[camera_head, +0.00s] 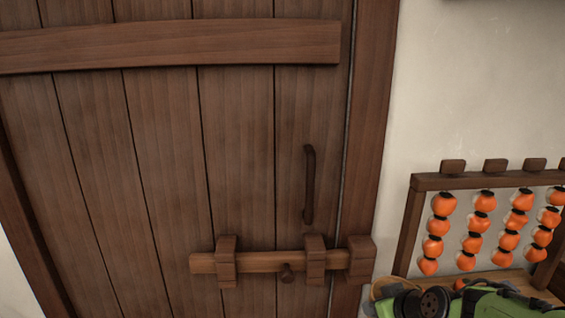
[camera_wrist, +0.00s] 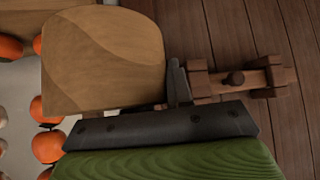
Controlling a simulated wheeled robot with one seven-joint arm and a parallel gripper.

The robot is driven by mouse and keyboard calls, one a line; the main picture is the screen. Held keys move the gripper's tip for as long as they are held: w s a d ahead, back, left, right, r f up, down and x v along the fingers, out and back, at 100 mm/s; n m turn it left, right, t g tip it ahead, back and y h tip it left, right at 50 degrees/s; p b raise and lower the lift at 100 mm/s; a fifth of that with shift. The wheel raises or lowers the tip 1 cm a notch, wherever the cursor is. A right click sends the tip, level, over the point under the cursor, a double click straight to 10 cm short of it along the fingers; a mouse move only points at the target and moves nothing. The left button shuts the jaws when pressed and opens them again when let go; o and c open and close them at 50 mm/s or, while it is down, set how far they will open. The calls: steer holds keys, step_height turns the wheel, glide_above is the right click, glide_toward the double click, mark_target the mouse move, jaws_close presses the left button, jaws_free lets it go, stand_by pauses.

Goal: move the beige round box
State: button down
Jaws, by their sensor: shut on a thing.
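The beige round box (camera_wrist: 105,62) fills the upper left of the wrist view, with a curved shadow across its pale wooden surface. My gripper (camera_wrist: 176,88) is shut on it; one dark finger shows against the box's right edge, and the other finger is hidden. In the head view, a tan rounded edge (camera_head: 380,286), likely the same box, shows at the bottom, mostly covered by my green and black arm. The box appears held up in front of the wall near the door; what lies under it cannot be seen.
A plank door (camera_head: 170,150) with a dark handle (camera_head: 309,185) and a wooden sliding bolt (camera_head: 265,262) fills the left and middle. At the right, a wooden rack (camera_head: 480,180) holds strings of orange fruit, close to my arm. Bare plaster wall (camera_head: 490,80) is above.

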steer(key=s+a+f+p, duration=0.1)
steer(key=s+a+p, duration=0.1)
steer(key=a, duration=0.4)
step_height(320, 180, down, 20)
steer(key=s+m+h, duration=0.1)
steer(key=m+h, duration=0.1)
steer(key=m, duration=0.1)
steer(key=shift+s+m+h, duration=0.3)
steer(key=shift+h, duration=0.1)
steer(key=shift+a, duration=0.1)
